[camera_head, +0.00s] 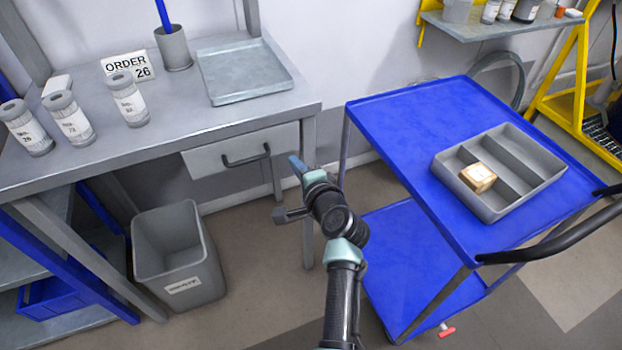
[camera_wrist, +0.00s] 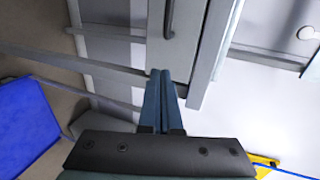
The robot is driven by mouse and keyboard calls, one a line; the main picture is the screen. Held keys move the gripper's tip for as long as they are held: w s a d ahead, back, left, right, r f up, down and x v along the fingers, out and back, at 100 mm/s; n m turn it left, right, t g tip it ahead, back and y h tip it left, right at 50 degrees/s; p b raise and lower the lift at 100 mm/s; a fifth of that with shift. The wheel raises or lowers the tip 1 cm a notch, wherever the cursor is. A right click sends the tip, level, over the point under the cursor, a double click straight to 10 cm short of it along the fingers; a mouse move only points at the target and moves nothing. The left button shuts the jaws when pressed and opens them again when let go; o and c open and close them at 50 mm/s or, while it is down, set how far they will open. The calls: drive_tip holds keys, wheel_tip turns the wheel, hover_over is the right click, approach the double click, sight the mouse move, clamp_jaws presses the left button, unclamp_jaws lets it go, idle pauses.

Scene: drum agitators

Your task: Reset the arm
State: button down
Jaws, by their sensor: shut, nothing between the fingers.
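My arm rises from the bottom middle of the head view, in the gap between the grey workbench (camera_head: 170,128) and the blue cart (camera_head: 400,112). My gripper (camera_head: 293,160) is at its end, near the bench's front right leg and the drawer (camera_head: 240,150). In the wrist view my gripper (camera_wrist: 167,75) shows its two fingers side by side and closed, with nothing between them. The drawer handle (camera_wrist: 169,18) appears just beyond the fingertips in that view. I cannot tell whether the fingers touch the bench.
On the bench stand several labelled jars (camera_head: 128,100), a metal tray (camera_head: 245,72), a pen cup (camera_head: 173,48) and an order sign (camera_head: 128,66). A grey bin (camera_head: 178,255) stands on the floor. The cart holds a divided grey tray (camera_head: 510,165) with a small box (camera_head: 478,177).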

drive_tip(key=v, duration=0.6)
wheel_tip(320, 180, up, 31)
drive_tip(key=s+a+n+t+h, duration=0.2)
drive_tip(key=n+t, duration=0.4)
drive_tip(key=n, duration=0.3)
drive_tip(key=s+a+r+n+t+h+p, duration=0.1)
drive_tip(key=s+r+n+t, duration=0.25)
drive_tip(key=s+r, duration=0.75)
drive_tip(key=s+r+n+t+h+p, duration=0.15)
drive_tip(key=s+r+t, duration=0.35)
drive_tip(key=s+r, duration=0.65)
drive_tip(key=w+r+p, duration=0.4)
drive_tip(key=r+p, duration=0.8)
drive_tip(key=r, duration=0.2)
drive_tip(key=shift+r+g, duration=0.2)
drive_tip(key=shift+g, duration=0.15)
drive_tip(key=shift+w+a+f, duration=0.1)
drive_tip(key=shift+a, duration=0.05)
